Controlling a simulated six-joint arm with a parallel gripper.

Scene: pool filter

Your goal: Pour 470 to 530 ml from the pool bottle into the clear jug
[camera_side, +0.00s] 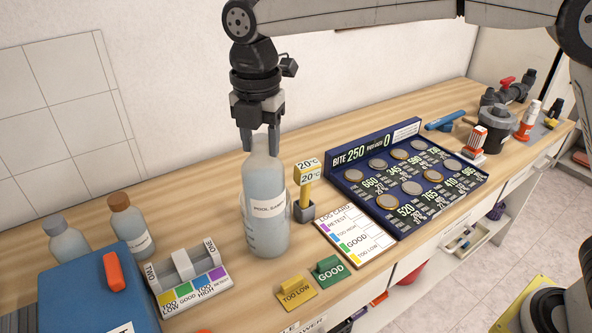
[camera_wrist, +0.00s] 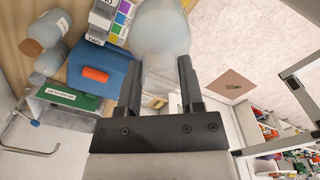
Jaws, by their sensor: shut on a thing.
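The pool bottle (camera_side: 265,184) is a pale, translucent bottle with a white label. It stands about upright in the side view, with its top between the fingers of my gripper (camera_side: 259,146), which is shut on it. A clear outline with measuring marks, apparently the clear jug (camera_side: 252,238), overlaps the bottle's lower part. I cannot tell whether the bottle is in front of the jug or behind its wall, nor read the liquid level. In the wrist view the pale bottle (camera_wrist: 163,35) extends beyond my gripper (camera_wrist: 159,80).
Two capped bottles (camera_side: 130,224) and a blue box (camera_side: 98,290) stand at left. A coloured rack (camera_side: 188,285), cards (camera_side: 330,270) and a log card (camera_side: 355,238) lie near the front edge. A blue coin board (camera_side: 408,180) lies at right, with pump parts (camera_side: 495,118) beyond it.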

